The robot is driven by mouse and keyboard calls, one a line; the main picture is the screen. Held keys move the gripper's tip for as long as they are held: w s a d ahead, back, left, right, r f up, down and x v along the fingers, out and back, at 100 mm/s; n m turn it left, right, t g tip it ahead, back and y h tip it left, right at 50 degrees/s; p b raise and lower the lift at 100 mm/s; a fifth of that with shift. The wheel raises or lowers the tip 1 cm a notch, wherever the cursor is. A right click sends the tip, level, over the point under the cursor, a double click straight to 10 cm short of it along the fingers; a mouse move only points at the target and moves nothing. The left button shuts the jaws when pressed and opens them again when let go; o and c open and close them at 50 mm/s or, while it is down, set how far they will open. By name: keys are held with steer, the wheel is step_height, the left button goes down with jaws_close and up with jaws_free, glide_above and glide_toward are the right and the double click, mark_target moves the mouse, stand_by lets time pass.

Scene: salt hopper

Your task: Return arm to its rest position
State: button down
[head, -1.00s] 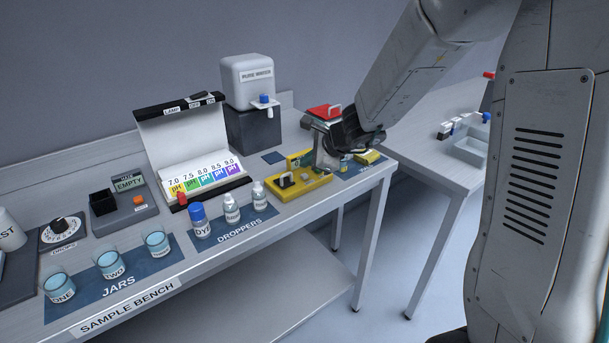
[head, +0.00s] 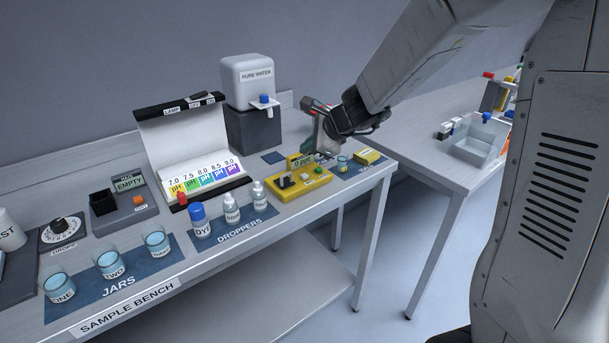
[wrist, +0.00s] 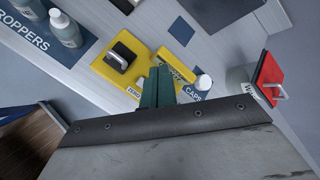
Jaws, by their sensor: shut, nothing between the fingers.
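My gripper (head: 322,152) is at the right end of the sample bench, above and behind the yellow meter (head: 305,180). In the wrist view its dark green fingers (wrist: 158,80) are shut together with nothing between them, pointing at the bench beside the yellow meter (wrist: 118,66). My arm reaches down to it from the upper right, bent and still extended over the bench.
A red-lidded container (wrist: 268,76) stands close to my gripper. The white water dispenser (head: 248,85) is behind to the left. Dropper bottles (head: 232,208) and jars (head: 108,264) line the front. A second bench (head: 440,165) is at right, across a floor gap.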

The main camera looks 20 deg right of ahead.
steer(key=s+a+r+n+g+y, duration=0.1)
steer(key=s+a+n+g, duration=0.15)
steer(key=s+n, duration=0.55)
steer(key=s+a+r+n+g, duration=0.15)
steer(key=s+n+g, duration=0.3)
steer(key=s, duration=0.65)
steer(key=s+d+r+n+h, duration=0.2)
steer(key=s+d+n, duration=0.1)
steer(key=s, duration=0.6)
steer(key=s+d+r+n+h, duration=0.2)
steer(key=s+n, duration=0.3)
steer(key=s, duration=0.4)
steer(key=shift+d+r+h, duration=0.15)
steer(key=shift+d+h, duration=0.6)
steer(key=shift+h, duration=0.05)
steer(key=shift+n, duration=0.25)
